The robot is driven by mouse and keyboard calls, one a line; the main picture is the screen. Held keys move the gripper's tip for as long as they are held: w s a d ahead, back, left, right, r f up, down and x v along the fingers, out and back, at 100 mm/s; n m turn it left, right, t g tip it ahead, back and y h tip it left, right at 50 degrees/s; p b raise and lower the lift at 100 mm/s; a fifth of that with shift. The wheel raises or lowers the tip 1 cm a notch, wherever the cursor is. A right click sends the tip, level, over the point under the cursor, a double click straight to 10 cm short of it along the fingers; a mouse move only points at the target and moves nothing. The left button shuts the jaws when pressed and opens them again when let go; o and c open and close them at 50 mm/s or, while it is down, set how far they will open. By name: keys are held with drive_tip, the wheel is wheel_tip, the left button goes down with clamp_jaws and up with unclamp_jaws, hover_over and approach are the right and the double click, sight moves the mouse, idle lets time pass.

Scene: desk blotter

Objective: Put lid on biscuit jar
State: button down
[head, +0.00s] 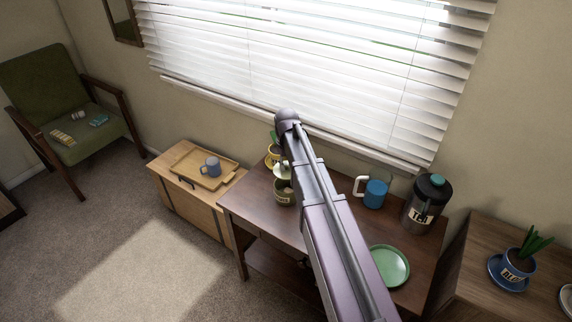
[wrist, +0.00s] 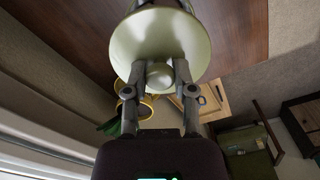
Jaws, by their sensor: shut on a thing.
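The pale cream-green lid (wrist: 133,45) fills the upper middle of the wrist view, its round knob between my fingertips. My gripper (wrist: 160,72) is shut on this knob. In the head view the lid (head: 281,170) shows just left of my arm, over the olive-green jar (head: 284,194) with a pale label. The jar stands upright on the dark wooden desk (head: 340,210). Part of the jar shows past the lid at the top of the wrist view. I cannot tell whether lid and jar touch. My arm hides the gripper in the head view.
A yellow plant pot (head: 271,158) stands close behind the jar. To the right are a blue mug (head: 375,194), a dark tin (head: 423,207) and a green plate (head: 390,264). A wooden tray (head: 188,164) with a grey-blue mug (head: 211,167) rests on a chest at left.

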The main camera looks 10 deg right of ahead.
drive_tip(key=shift+f+b, duration=2.7)
drive_tip(key=shift+f, duration=0.15)
drive_tip(key=shift+f, duration=0.2)
idle(0.5)
drive_tip(key=shift+c, duration=1.8)
unclamp_jaws()
drive_tip(key=o, duration=0.4)
drive_tip(key=shift+c, duration=0.2)
drive_tip(key=shift+r, duration=0.1)
drive_tip(key=shift+r+p, duration=3.35)
drive_tip(key=shift+r, duration=0.1)
